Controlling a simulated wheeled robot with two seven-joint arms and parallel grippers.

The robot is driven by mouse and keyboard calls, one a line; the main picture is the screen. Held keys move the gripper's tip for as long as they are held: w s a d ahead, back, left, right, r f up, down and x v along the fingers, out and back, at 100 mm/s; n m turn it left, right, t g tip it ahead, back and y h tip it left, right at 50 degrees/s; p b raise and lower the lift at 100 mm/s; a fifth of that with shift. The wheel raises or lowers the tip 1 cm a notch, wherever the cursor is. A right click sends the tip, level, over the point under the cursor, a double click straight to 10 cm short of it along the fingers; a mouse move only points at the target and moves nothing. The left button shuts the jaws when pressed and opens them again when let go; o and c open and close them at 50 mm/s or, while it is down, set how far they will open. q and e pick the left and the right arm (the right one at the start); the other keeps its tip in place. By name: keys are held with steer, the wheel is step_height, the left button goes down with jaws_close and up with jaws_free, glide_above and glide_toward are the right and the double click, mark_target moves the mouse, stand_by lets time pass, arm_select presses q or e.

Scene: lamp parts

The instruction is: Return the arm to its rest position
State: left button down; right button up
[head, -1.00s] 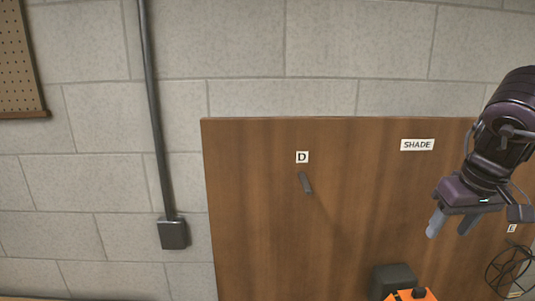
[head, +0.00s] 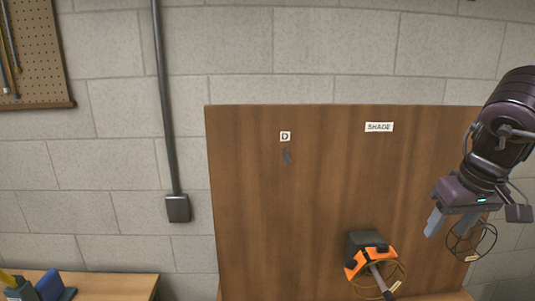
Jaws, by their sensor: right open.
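My right gripper (head: 448,229) hangs at the right of the head view, in front of the right part of the brown wooden board (head: 250,200). Its two grey fingers point down and stand apart, with nothing seen between them. A dark wire cage (head: 485,243) shows just below and behind the fingers; I cannot tell its distance from them. The board carries a "SHADE" label (head: 379,127) and a "D" label (head: 285,136), with a dark peg (head: 287,156) below the D. My left gripper is out of view.
An orange and black fixture (head: 372,261) with a rod and thin ring stands before the board's lower part. A wooden bench (head: 115,286) with blue and yellow items is at lower left. A conduit box (head: 178,208) and a pegboard (head: 35,55) are on the block wall.

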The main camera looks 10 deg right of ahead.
steer(key=w+a+f+n+t+y, duration=0.1)
steer(key=w+a+f+n+t, duration=0.2)
steer(key=f, duration=1)
steer(key=a+f+n+t+y, duration=0.15)
steer(key=a+f+n, duration=0.25)
steer(key=f, duration=0.9)
steer(key=s+a+f+m+g+h, duration=0.1)
steer(key=s+a+f+m+g, duration=0.15)
steer(key=s+a, duration=0.5)
steer(key=s+a+f+m+g+h, duration=0.1)
steer(key=s+a+f, duration=0.2)
steer(key=s+a, duration=0.5)
steer(key=s+d+f+g+b, duration=0.2)
steer(key=f+b, duration=0.5)
steer(key=f, duration=3)
arm_select(q)
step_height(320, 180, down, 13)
steer(key=b, duration=0.6)
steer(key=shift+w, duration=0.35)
arm_select(e)
steer(key=s+d+f+g, duration=0.1)
steer(key=s+d+f, duration=0.1)
steer(key=s+f, duration=1.9)
step_height(320, 180, down, 3)
steer(key=shift+d+f, duration=0.1)
steer(key=shift+d, duration=0.2)
